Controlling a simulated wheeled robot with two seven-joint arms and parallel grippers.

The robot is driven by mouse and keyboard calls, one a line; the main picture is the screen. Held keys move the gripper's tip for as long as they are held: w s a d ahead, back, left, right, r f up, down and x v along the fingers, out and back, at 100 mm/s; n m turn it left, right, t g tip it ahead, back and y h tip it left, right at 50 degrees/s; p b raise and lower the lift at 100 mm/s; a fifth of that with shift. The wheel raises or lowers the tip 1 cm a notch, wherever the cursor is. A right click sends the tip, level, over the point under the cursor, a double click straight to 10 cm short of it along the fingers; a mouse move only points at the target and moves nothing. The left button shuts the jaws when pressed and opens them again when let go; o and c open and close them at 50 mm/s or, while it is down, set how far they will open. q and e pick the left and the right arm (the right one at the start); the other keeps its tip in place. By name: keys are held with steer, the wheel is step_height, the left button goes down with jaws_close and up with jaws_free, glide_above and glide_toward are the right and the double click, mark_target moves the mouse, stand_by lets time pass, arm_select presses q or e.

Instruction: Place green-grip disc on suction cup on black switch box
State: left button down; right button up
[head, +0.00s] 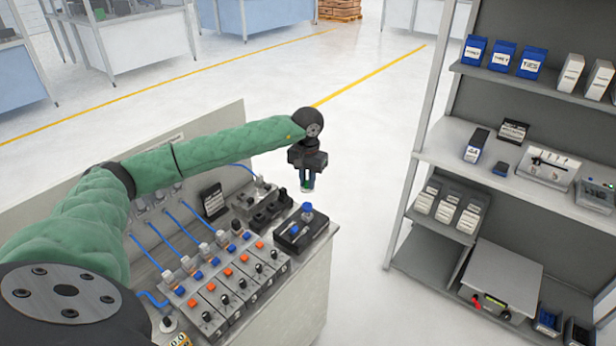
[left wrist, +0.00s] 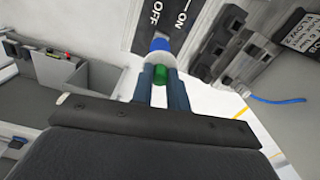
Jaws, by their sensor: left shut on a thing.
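My left gripper (head: 308,186) is shut on the green-grip disc. The green grip (left wrist: 160,75) shows between the two fingers in the left wrist view, with a pale disc edge beyond it. The black switch box (head: 291,238) sits at the bench's right end, and its ON/OFF face (left wrist: 170,18) shows in the left wrist view. A blue suction cup (head: 307,208) stands upright on the box; its blue part (left wrist: 159,44) lines up just beyond the held disc in the left wrist view. In the head view a small gap separates the disc from the cup.
The bench carries a row of grey switch units (head: 230,290) with orange and blue buttons, and black connector blocks (head: 266,208) beside the switch box. A grey shelf rack (head: 440,160) stands at right. Open floor lies between bench and rack.

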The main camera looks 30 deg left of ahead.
mark_target(308, 206)
arm_select(q)
steer(key=shift+f, duration=2.9)
steer(key=shift+s+a+f+b, duration=0.1)
steer(key=shift+f+b, duration=0.75)
steer(key=shift+b, duration=0.05)
steer(key=c, duration=1.3)
jaws_free()
steer(key=shift+c, duration=0.2)
steer(key=shift+o, duration=0.2)
steer(key=shift+f, duration=0.1)
steer(key=shift+d, duration=0.25)
